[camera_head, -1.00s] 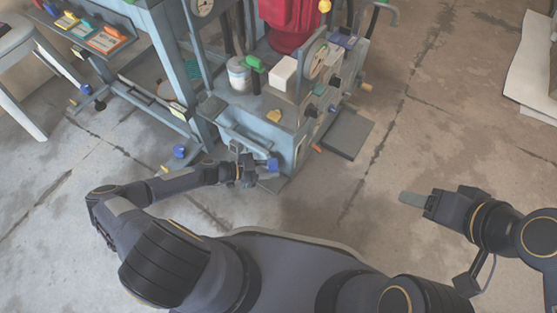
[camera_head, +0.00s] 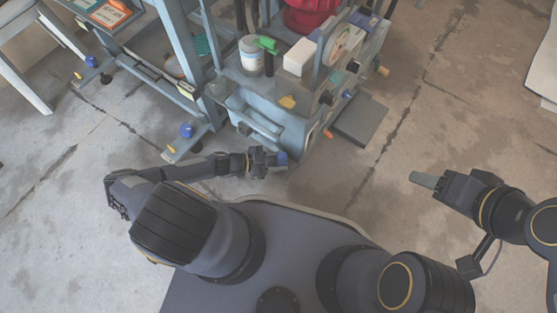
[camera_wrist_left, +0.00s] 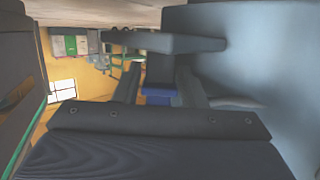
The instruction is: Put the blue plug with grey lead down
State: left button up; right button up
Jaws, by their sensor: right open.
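A small blue plug (camera_head: 282,158) is at the tip of my left gripper (camera_head: 268,161), by the lower front of the blue-grey press (camera_head: 275,120). In the left wrist view the blue plug (camera_wrist_left: 158,92) sits between the two fingers, which are closed on it. A dark grey upright piece and a grey crossbar (camera_wrist_left: 165,42) show beyond it; I cannot tell if these are its lead. My right gripper (camera_head: 426,180) is open and empty over bare floor at the right.
A blue knob (camera_head: 186,131) shows by the frame's foot. A dark grey slab (camera_head: 360,120) lies on the floor right of the press.

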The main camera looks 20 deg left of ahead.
pick_arm(q)
jog(key=o, duration=0.3)
jog(key=shift+r, duration=0.1)
jog(key=shift+s+a+r, duration=0.1)
jog(key=shift+a, duration=0.15)
jog(key=p+v, duration=0.3)
jog(key=v, duration=0.8)
jog(key=a+r+n+g+y, duration=0.2)
jog(key=a+r+g+y, duration=0.15)
jog(key=r, duration=0.95)
jog(key=a+r+n+g+y, duration=0.15)
jog(key=r+g+y, duration=0.25)
jog(key=r, duration=1)
jog(key=s+d+r+n+t+y, duration=0.1)
jog(key=s+d+r+n+t, duration=0.2)
jog(key=r, duration=0.6)
jog(key=s+d+r+n+t+y, duration=0.1)
jog(key=s+d+r+n+t, duration=0.2)
jog(key=s+r+n, duration=0.5)
jog(key=shift+s+d+r+t, duration=0.35)
jog(key=shift+s+d+r, duration=0.15)
jog(key=shift+r, duration=0.5)
